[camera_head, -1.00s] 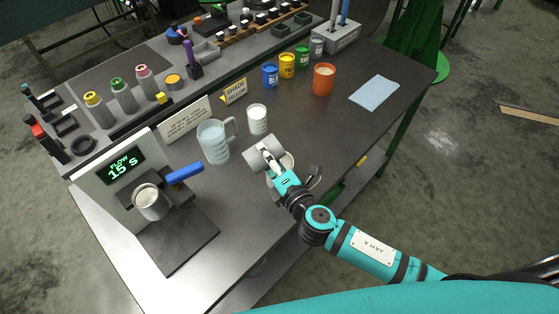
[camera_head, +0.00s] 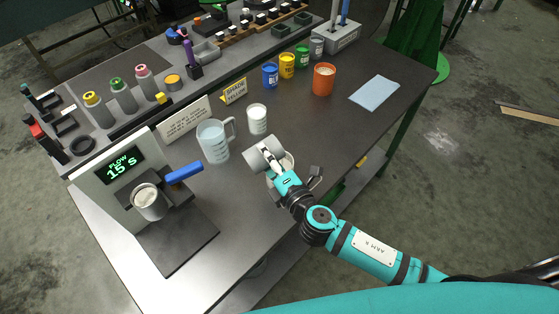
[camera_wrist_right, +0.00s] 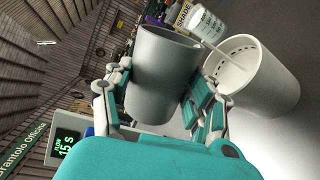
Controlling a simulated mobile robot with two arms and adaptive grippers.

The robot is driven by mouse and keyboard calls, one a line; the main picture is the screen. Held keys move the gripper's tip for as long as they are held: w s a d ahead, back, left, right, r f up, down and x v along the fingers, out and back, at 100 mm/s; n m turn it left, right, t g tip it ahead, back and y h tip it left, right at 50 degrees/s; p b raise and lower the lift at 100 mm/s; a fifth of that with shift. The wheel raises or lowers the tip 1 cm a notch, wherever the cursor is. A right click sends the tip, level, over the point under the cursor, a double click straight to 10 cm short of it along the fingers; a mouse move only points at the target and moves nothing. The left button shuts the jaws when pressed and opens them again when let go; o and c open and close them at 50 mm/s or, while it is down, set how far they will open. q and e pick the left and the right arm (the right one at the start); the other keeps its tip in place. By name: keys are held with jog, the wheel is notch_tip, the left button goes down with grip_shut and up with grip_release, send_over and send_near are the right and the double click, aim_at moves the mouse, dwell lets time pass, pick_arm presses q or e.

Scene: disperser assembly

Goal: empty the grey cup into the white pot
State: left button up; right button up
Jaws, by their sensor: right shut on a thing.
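The grey cup (camera_head: 259,154) is held tipped well over in my right gripper (camera_head: 270,162), above the table. In the right wrist view the grey cup (camera_wrist_right: 165,75) fills the space between the fingers of my right gripper (camera_wrist_right: 160,95), which is shut on it. The white pot (camera_wrist_right: 266,85) stands close beside the cup's mouth there, with a row of holes inside its rim. A thin pale streak runs from near the cup's lip into the pot. In the head view the white pot (camera_head: 288,160) is mostly hidden behind the cup and gripper. My left gripper is not in view.
A dispenser (camera_head: 112,172) with a blue lever is at left. An orange mug (camera_head: 324,79) and a blue cloth (camera_head: 374,92) lie farther right.

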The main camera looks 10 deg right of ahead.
jog(key=shift+f, duration=0.1)
dwell(0.7)
jog(key=shift+d+r+m, duration=0.2)
jog(key=shift+r+m, duration=0.15)
jog(key=shift+m, duration=0.55)
dwell(1.7)
jog(key=shift+w+d+f+m+y+b, duration=0.1)
jog(key=shift+f+m+y+b, duration=0.1)
jog(key=shift+m+y+b, duration=0.15)
dwell(0.6)
